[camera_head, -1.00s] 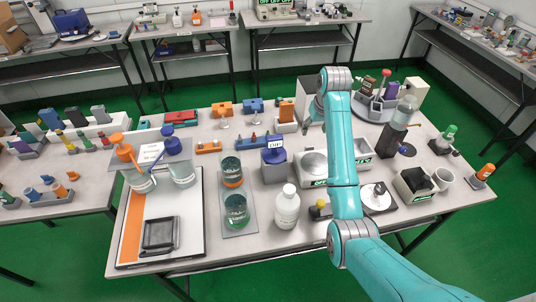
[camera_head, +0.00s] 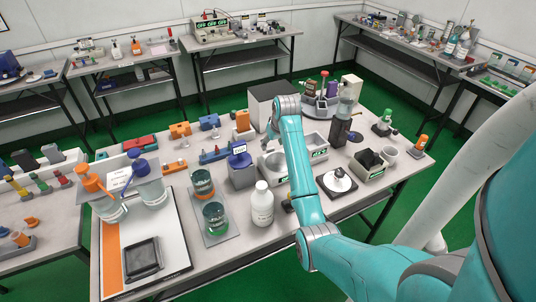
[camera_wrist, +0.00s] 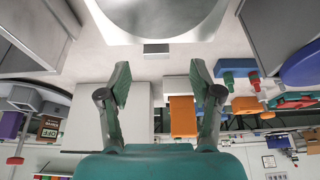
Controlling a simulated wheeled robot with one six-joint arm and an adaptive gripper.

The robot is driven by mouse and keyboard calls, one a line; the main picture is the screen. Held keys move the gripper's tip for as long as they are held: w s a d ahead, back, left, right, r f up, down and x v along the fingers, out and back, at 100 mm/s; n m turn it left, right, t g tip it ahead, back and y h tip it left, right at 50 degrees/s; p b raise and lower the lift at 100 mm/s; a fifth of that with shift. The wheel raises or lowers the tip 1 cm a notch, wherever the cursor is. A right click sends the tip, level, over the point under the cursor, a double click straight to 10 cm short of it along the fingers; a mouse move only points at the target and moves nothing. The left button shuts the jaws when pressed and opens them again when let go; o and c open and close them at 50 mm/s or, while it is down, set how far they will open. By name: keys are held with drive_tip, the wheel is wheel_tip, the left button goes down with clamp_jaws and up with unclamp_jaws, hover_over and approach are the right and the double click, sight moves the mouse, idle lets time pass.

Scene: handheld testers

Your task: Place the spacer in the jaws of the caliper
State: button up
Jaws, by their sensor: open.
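My gripper (camera_wrist: 159,72) is open in the wrist view, with its two green fingers apart and nothing between them. In the head view the gripper is hidden behind my arm. I cannot clearly pick out the spacer or the caliper in either view. In the wrist view a wide round grey plate (camera_wrist: 165,14) fills the top, beyond the fingertips. A small grey block (camera_wrist: 157,48) shows below its edge, in line with the gap between the fingers; I cannot tell what it is.
An orange block (camera_wrist: 183,116) shows in the wrist view.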

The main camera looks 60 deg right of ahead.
sight(271, 148)
drive_tip(key=shift+d+x, duration=0.15)
drive_tip(key=shift+x, duration=1.25)
drive_tip(key=shift+d+x, duration=0.15)
drive_tip(key=shift+x, duration=1.25)
drive_tip(key=shift+w+r, duration=0.1)
clamp_jaws()
